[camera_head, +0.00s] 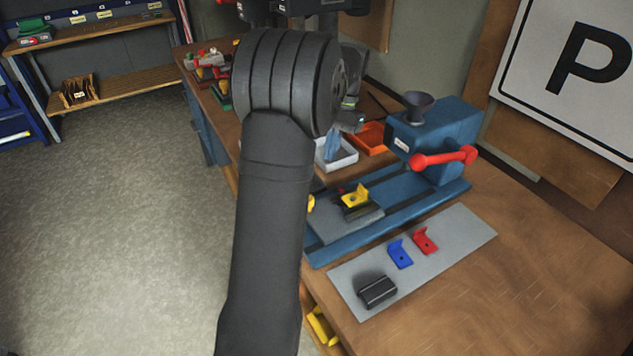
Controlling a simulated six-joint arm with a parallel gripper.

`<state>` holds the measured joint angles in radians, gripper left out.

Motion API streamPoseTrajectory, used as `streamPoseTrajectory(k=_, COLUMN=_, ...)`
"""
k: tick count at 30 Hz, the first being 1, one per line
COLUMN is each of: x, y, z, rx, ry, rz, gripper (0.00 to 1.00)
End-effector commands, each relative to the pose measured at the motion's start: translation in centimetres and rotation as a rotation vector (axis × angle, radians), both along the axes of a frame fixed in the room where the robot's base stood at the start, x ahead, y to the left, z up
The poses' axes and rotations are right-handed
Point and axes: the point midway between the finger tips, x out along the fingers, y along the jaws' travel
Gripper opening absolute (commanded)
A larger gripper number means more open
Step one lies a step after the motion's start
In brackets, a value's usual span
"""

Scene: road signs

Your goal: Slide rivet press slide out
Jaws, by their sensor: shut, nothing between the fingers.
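The blue rivet press (437,135) stands on the wooden workbench, with a dark funnel on top and a red lever (443,158) at its front. Its blue rail base (410,205) runs left and toward me. The flat grey-blue slide (345,226) sits on the left part of the base, apart from the press head. A yellow bracket (355,196) rests on a dark block on the slide. A yellow part (311,203) at the slide's left is mostly hidden behind my arm. My gripper cannot be made out; my large dark arm covers the middle of the view.
A grey mat (470,237) in front of the press holds a blue bracket (400,254), a red bracket (425,241) and a black block (377,291). White (340,160) and orange (371,138) bins stand behind. The right front of the bench is clear.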

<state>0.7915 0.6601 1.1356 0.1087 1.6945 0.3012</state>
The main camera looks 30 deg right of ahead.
Motion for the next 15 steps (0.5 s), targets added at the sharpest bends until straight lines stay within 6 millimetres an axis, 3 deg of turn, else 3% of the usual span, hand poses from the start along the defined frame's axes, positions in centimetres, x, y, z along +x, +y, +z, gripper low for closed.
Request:
streamPoseTrajectory(k=9, x=-1.2, y=2.3, z=-6.5, rx=0.001, ry=0.002, rz=0.000, gripper=0.00)
streamPoseTrajectory(k=15, x=-2.4, y=4.7, z=-6.3, rx=-0.002, ry=-0.001, rz=0.001, gripper=0.00)
